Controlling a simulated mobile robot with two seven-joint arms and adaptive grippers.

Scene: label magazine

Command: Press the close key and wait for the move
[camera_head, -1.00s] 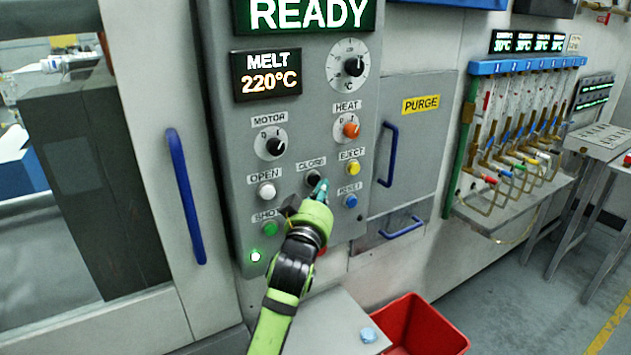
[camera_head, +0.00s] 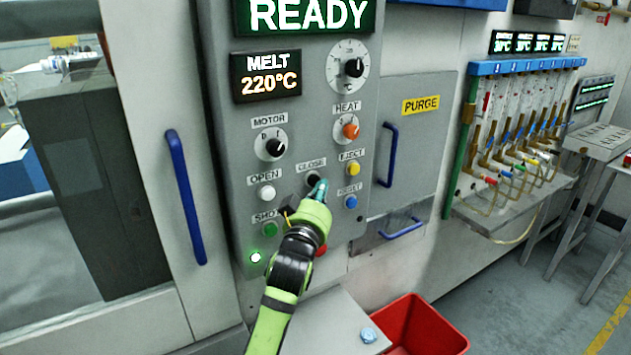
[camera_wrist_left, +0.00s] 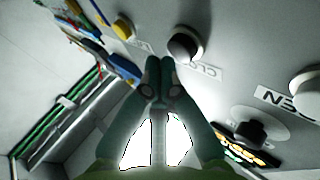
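The black close key (camera_head: 313,178) sits under its CLOSE label on the grey control panel (camera_head: 225,130). It also shows in the left wrist view (camera_wrist_left: 185,46), just beyond my fingertips. My left gripper (camera_head: 320,188) is at the lower right of the key in the head view, its teal fingers together with nothing between them. In the left wrist view the fingertips (camera_wrist_left: 160,68) are side by side, with a small visible gap to the key; I cannot tell exactly how far. The display (camera_head: 305,14) reads READY. My right gripper is not in view.
Close around the key are the white open button (camera_head: 266,191), yellow eject button (camera_head: 353,168), blue reset button (camera_head: 351,202) and green button (camera_head: 270,228). A blue door handle (camera_head: 186,197) is at left. A red bin (camera_head: 425,325) stands below at right.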

